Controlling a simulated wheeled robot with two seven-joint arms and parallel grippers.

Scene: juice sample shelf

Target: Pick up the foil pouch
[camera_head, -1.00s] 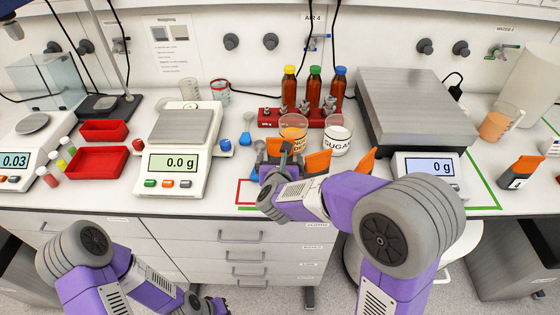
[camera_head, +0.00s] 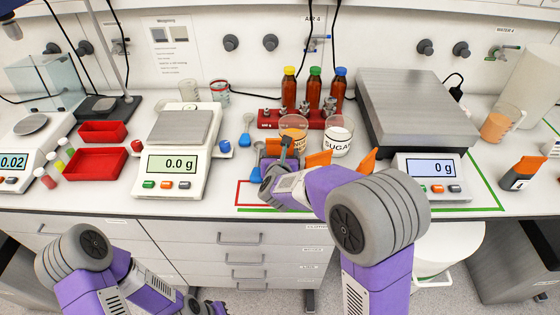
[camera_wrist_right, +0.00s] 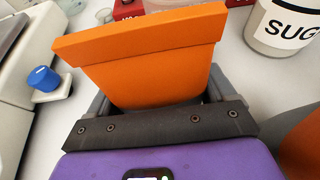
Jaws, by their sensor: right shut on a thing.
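An orange foil pouch (camera_wrist_right: 145,60) fills the middle of the right wrist view, upright between my gripper's fingers. Its wide flat top edge faces the camera. My right gripper (camera_wrist_right: 158,100) is shut on this pouch, with a finger at each side. In the head view, the right gripper (camera_head: 272,165) is at the bench's front, by the red-outlined area, and its wrist hides most of the held pouch. Other orange pouches (camera_head: 318,160) stand just to its right. My left gripper (camera_head: 207,306) is low at the bottom edge, mostly cut off.
A sugar jar (camera_head: 337,143) and an orange-filled jar (camera_head: 293,130) stand close behind the pouches. A white balance (camera_head: 173,163) is to the left, a larger scale (camera_head: 412,105) to the right. Blue-topped items (camera_head: 225,147) stand beside the balance. A red rack (camera_head: 268,118) is behind.

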